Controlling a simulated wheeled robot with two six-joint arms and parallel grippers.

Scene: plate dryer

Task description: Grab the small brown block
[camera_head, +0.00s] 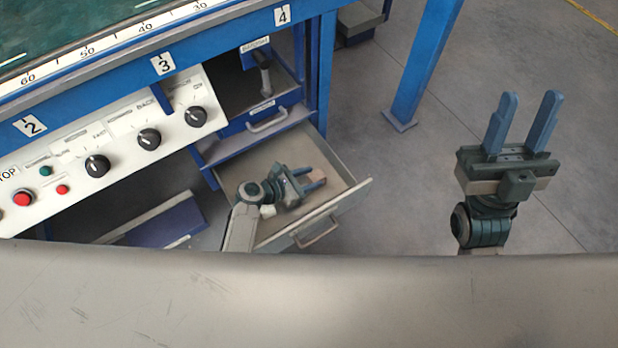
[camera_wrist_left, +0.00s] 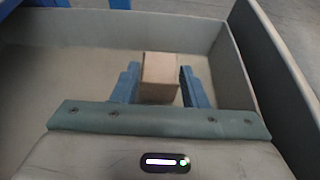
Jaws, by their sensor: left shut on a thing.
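The small brown block (camera_head: 317,175) is inside the open drawer (camera_head: 352,190), between the blue fingertips of my left gripper (camera_head: 315,180). The left wrist view shows the block (camera_wrist_left: 160,75) between the two fingers of the left gripper (camera_wrist_left: 160,88), with the drawer walls around it. The left gripper is shut on the block. Whether the block touches the drawer floor cannot be told. My right gripper (camera_head: 525,125) is open and empty, fingers pointing up, over the floor to the right of the drawer.
The drawer's front handle (camera_head: 318,235) faces me. A closed drawer with a handle (camera_head: 268,121) is above it. A panel with black knobs (camera_head: 149,139) is at the left. A blue table leg (camera_head: 425,65) stands behind. The floor at the right is clear.

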